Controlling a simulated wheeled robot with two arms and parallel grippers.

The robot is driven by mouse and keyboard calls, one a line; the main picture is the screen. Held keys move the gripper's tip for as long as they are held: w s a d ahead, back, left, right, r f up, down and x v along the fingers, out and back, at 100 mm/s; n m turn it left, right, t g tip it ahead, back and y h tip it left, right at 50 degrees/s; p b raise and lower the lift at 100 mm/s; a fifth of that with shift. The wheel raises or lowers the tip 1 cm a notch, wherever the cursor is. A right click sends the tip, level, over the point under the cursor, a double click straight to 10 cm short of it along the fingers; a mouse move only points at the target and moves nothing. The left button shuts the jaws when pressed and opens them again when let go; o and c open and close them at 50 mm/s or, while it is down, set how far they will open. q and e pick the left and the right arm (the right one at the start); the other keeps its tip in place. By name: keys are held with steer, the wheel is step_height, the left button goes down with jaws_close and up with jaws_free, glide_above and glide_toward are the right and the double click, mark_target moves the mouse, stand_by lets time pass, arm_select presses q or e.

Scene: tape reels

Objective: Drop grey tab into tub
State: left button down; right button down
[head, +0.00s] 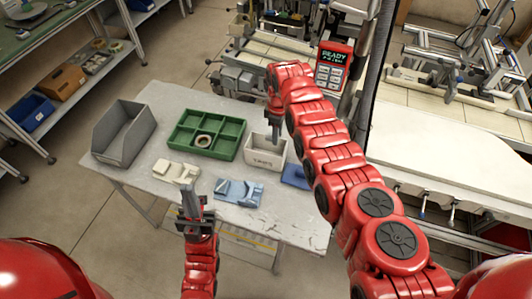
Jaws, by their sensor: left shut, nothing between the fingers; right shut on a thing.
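The white tub (265,158) stands on the grey table, right of the green tray, with dark lettering on its front. My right gripper (275,132) points down over the tub's back part. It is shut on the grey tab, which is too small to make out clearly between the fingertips. I cannot tell how far the fingertips are above the tub's rim. My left gripper (188,192) is shut and empty near the table's front edge, close to the cream fixture.
The table (170,105) also holds a grey open bin (113,145), a green divided tray (183,147) with a tape reel (203,141), a cream fixture (170,170), a blue fixture (238,190) and a flat blue piece (294,177). A red handheld panel (333,67) stands behind.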

step_height(320, 180, down, 3)
steer(key=shift+f+b, duration=0.2)
steer(key=shift+b, duration=0.75)
steer(key=shift+r, duration=0.1)
steer(key=shift+c, duration=2.4)
jaws_free()
step_height(320, 180, up, 17)
steer(key=b, duration=0.5)
steer(key=shift+r, duration=0.15)
